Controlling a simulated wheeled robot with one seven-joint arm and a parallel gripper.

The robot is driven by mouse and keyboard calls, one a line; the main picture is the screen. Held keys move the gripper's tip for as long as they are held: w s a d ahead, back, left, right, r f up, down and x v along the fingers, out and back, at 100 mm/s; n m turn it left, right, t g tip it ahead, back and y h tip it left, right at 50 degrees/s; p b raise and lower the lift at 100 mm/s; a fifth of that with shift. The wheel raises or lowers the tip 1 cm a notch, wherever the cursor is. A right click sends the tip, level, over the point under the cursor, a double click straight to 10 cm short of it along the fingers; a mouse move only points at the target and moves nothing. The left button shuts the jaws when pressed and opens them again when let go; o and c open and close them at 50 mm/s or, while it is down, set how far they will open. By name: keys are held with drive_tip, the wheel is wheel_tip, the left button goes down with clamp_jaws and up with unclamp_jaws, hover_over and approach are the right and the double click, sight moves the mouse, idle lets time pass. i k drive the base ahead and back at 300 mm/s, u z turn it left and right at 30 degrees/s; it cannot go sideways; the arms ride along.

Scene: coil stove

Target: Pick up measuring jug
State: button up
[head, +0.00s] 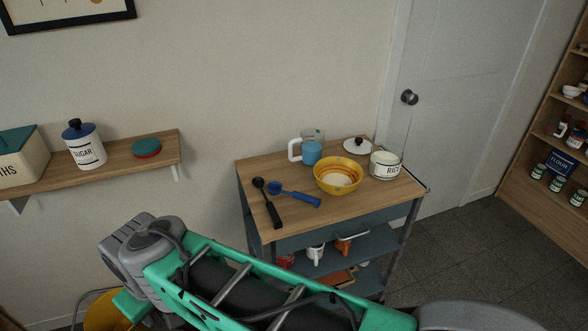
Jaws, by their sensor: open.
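The measuring jug (311,152) stands upright at the back of the wooden top of a cart (262,166). It looks clear, with blue in its lower part and a white handle on its left side. It stands behind the yellow bowl (325,178), which hides none of its handle. My teal and grey arm crosses the bottom of the head view, in front of the cart and well apart from the jug. My gripper itself does not show.
A white canister marked RICE (386,170), a white lid (356,147), a black spoon (272,211) and a blue scoop (302,199) share the cart top. Mugs stand on the shelf below. A wall shelf (118,161) is at left, a door (455,85) at right.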

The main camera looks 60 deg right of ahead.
sight(306, 149)
drive_tip(key=z, duration=1.95)
